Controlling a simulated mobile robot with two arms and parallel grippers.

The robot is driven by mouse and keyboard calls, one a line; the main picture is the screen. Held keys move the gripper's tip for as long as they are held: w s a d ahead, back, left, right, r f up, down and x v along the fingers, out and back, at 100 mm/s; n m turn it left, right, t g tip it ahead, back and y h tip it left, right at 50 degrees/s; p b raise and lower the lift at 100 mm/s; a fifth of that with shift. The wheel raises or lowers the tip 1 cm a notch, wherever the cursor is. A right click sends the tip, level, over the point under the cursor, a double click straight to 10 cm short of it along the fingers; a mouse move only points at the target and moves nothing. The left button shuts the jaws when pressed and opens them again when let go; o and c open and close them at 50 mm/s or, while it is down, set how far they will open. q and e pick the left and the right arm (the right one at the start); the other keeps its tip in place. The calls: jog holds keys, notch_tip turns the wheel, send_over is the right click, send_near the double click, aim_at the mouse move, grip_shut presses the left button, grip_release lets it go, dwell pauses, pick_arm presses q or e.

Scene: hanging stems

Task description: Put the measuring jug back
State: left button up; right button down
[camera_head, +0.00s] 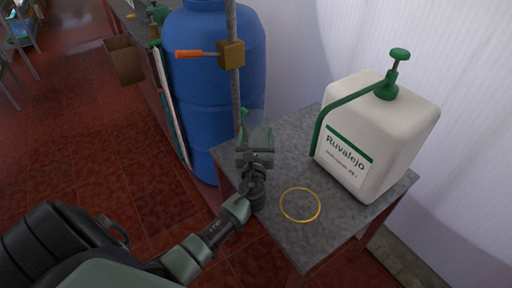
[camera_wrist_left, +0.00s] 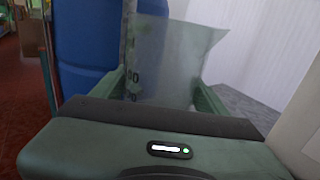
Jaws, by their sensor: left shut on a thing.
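The measuring jug (camera_wrist_left: 172,62) is clear and see-through, with dark marks on its left side in the left wrist view. My left gripper (camera_head: 257,137) is shut on it, with a green finger on each side. In the head view the jug (camera_head: 258,117) is only faintly visible behind the gripper, near the back left edge of the grey table. A thin yellow ring (camera_head: 282,207) lies flat on the table, to the right of and nearer than the gripper. The jug is apart from the ring. My right gripper is out of view.
A white Ruvalejo canister (camera_head: 385,130) with a green pump stands on the grey table (camera_head: 285,240), right of the ring. A blue barrel (camera_head: 205,95), a grey pole (camera_head: 231,20) and an orange-handled valve (camera_head: 190,54) are behind the gripper. The table's front is clear.

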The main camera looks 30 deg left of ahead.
pick_arm(q)
notch_tip(320, 180, down, 4)
jog(key=shift+r+b, duration=0.1)
jog(key=shift+b, duration=0.6)
jog(key=shift+f, duration=0.2)
jog(key=shift+f, duration=0.1)
jog(key=o, duration=1.5)
jog(key=shift+c, duration=0.2)
